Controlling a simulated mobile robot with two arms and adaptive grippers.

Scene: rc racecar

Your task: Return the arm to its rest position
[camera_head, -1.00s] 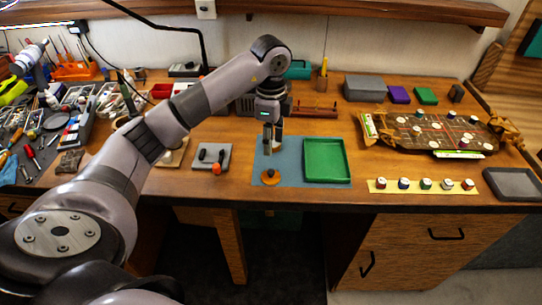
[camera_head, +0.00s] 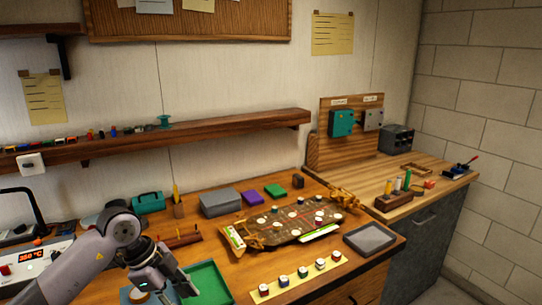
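My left arm comes in from the lower left in the head view. Its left gripper (camera_head: 186,286) points down over the left edge of the green tray (camera_head: 212,284) on the bench. The fingers are small and dark, so I cannot tell whether they are open or shut, and no held object can be made out. My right arm and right gripper are not in view.
A dark grey tray (camera_head: 370,239) sits near the bench corner. A wooden shelf (camera_head: 165,137) runs along the wall above.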

